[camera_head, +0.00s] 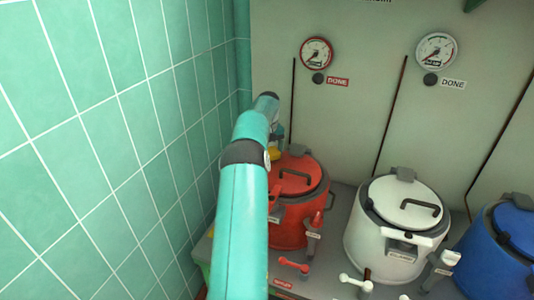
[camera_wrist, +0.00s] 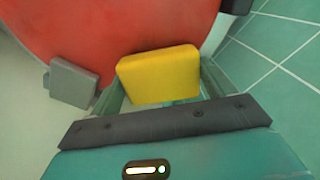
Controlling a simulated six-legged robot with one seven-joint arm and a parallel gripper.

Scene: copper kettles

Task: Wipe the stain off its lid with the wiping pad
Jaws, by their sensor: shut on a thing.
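My gripper (camera_wrist: 160,88) is shut on the yellow wiping pad (camera_wrist: 158,72), held between its two fingers in the wrist view. The pad is over or against the edge of the red lid (camera_wrist: 75,35), near a grey hinge block (camera_wrist: 73,83); I cannot tell whether it touches. In the head view the pad (camera_head: 273,154) shows as a small yellow patch behind my arm, at the back left of the red kettle (camera_head: 290,232). The red lid (camera_head: 292,184) has a dark handle and is partly hidden by my arm. I make out no stain.
A white kettle (camera_head: 375,245) and a blue kettle (camera_head: 490,265) stand to the right, with taps in front. A green tiled wall (camera_head: 110,120) is close on the left. Two gauges (camera_head: 316,53) (camera_head: 436,50) hang on the back panel.

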